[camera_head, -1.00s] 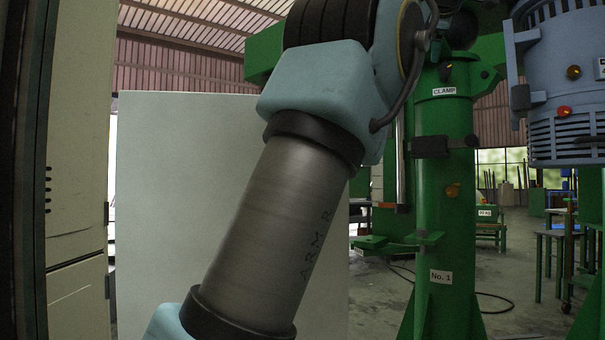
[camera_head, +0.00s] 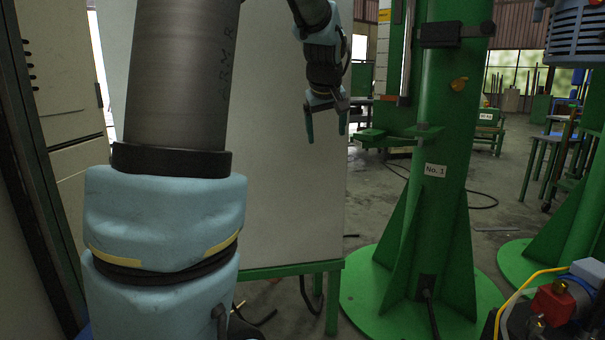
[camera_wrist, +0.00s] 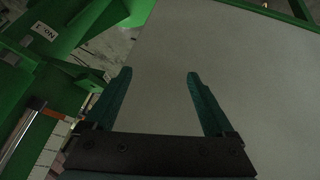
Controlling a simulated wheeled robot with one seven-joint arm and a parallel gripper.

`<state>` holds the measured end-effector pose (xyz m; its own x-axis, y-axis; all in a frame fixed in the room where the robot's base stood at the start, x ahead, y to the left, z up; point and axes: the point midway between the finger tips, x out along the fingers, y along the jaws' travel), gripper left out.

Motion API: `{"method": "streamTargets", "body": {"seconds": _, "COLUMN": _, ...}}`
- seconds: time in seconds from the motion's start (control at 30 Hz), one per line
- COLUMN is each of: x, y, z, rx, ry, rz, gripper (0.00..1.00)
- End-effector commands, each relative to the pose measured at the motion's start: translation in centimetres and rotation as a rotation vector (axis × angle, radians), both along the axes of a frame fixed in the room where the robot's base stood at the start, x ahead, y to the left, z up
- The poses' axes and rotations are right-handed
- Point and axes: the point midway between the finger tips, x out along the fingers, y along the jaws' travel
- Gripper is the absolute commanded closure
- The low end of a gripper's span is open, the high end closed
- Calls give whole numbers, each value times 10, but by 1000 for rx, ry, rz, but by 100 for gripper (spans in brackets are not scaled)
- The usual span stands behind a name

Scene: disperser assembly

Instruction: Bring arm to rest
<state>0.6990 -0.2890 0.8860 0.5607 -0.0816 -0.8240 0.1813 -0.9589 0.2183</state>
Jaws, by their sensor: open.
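My gripper (camera_head: 326,125) hangs in the upper middle of the head view, in front of a pale board and left of the green column. Its two teal fingers point down, spread apart, with nothing between them. In the wrist view my gripper (camera_wrist: 158,88) also shows open and empty. The pale board fills most of the space beyond the fingers there. My arm's large links take up the left of the head view.
The pale board (camera_head: 290,200) stands on a green frame. The green column (camera_head: 440,210), labelled No. 1, stands right of it on a round base. A blue machine (camera_head: 578,35) shows at the upper right. Red and blue equipment (camera_head: 555,300) sits at the lower right. Cables lie on the floor.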

Motion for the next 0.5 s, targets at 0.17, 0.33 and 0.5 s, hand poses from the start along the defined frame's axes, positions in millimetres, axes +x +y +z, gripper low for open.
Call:
{"method": "streamTargets", "body": {"seconds": 0.17, "x": -73, "y": 60, "z": -93, "rx": 102, "ry": 171, "rz": -104, "gripper": 12}}
{"method": "streamTargets", "body": {"seconds": 0.33, "x": -143, "y": 95, "z": -152, "rx": 156, "ry": 294, "rz": -203, "gripper": 12}}
{"method": "streamTargets", "body": {"seconds": 0.5, "x": -203, "y": 117, "z": -189, "rx": 184, "ry": 385, "rz": -278, "gripper": 12}}
